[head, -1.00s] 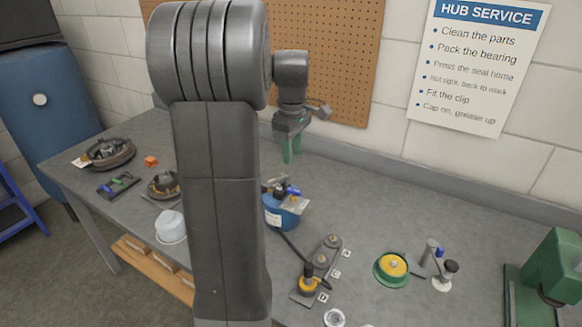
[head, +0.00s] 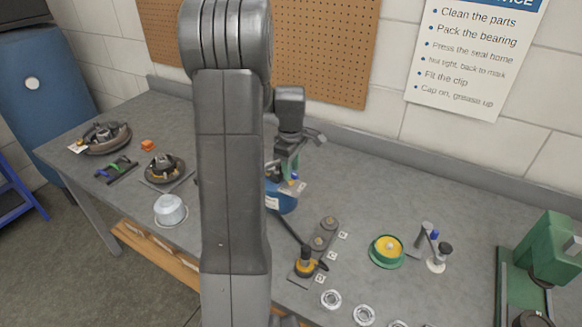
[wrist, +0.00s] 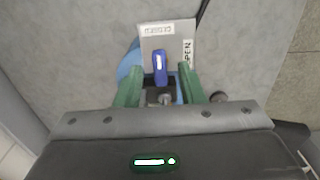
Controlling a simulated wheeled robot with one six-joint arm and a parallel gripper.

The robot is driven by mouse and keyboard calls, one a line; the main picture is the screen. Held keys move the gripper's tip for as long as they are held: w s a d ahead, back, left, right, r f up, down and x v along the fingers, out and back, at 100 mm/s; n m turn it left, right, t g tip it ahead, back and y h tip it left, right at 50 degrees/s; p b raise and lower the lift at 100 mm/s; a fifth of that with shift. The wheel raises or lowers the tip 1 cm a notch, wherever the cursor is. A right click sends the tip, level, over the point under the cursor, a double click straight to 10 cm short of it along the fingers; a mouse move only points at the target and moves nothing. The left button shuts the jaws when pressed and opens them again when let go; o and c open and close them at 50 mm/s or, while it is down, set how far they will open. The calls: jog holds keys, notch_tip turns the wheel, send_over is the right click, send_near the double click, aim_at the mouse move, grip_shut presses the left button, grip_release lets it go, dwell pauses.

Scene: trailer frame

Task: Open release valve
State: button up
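The release valve has a small blue lever (wrist: 159,66) on top of a blue canister (head: 283,202) on the bench. A pale plate (wrist: 181,44) beside the lever carries the labels CLOSED and OPEN. The lever points at the CLOSED label; OPEN is to its right in the wrist view. My gripper (wrist: 160,80) is open, its green fingers apart to the left and right of the lever and not visibly touching it. In the head view my gripper (head: 288,167) is just over the canister, whose left part is hidden by my arm.
A green-and-yellow round part (head: 387,251) and a green press (head: 553,252) are to the right. A white-lidded container (head: 170,210) is left.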

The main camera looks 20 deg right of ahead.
jog(key=shift+f, duration=0.3)
grip_shut()
